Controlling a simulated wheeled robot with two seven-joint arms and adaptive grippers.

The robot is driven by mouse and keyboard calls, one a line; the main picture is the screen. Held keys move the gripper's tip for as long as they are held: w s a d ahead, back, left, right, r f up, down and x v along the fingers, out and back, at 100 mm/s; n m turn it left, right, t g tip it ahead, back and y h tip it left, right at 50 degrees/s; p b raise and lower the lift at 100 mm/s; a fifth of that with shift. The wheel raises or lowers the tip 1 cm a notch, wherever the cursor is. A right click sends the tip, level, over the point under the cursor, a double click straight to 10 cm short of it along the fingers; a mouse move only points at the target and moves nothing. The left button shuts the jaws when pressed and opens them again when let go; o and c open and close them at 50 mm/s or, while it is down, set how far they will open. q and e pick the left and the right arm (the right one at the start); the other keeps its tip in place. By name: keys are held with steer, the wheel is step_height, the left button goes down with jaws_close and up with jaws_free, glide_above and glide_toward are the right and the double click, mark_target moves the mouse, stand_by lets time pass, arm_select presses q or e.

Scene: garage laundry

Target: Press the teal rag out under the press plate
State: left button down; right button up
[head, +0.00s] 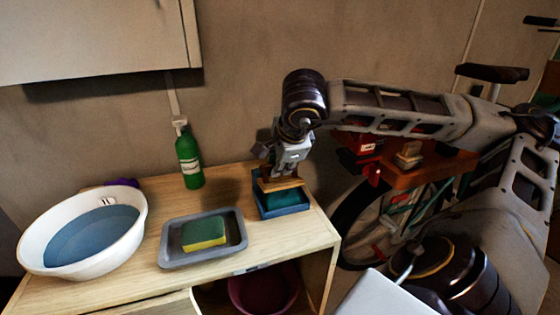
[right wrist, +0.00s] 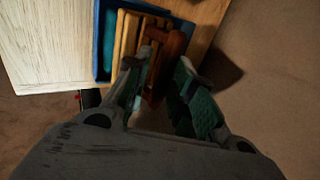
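The slatted wooden press plate (head: 281,185) is at the blue tray (head: 285,211), near the right end of the bench. In the right wrist view, the plate (right wrist: 127,35) has a dark red-brown handle (right wrist: 172,50). My right gripper (head: 284,168) is above the plate; in the wrist view its fingers (right wrist: 163,68) are closed around the handle. The teal rag (right wrist: 109,40) shows as a strip in the tray beside the plate; the rest is hidden. I cannot tell whether the plate presses on it. My left gripper is not in view.
A grey tray (head: 172,252) with a green-yellow sponge (head: 205,234) is left of the blue tray. A white basin of water (head: 135,226) stands far left, a green bottle (head: 189,160) at the back. A bicycle (head: 385,215) is right of the bench (head: 260,253).

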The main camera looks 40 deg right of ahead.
steer(key=o, duration=0.4)
steer(key=shift+s+a+f+g, duration=0.2)
steer(key=shift+s+f, duration=0.15)
steer(key=shift+f, duration=0.3)
steer(key=shift+s+a+f+g, duration=0.1)
steer(key=shift+s+a+f, duration=0.1)
steer(key=shift+s+f, duration=0.3)
steer(key=o, duration=0.4)
steer(key=shift+w+d+f, duration=0.2)
steer(key=shift+w+f, duration=0.05)
steer(key=shift+w, duration=0.35)
steer(key=shift+r, duration=0.15)
steer(key=shift+c, duration=0.5)
steer(key=shift+v, duration=0.8)
steer(key=c, duration=0.3)
steer(key=shift+d+v, duration=0.15)
steer(key=shift+v, duration=2.5)
steer(key=shift+d+v, duration=0.15)
steer(key=shift+v, duration=2.55)
steer(key=shift+w+r, duration=0.15)
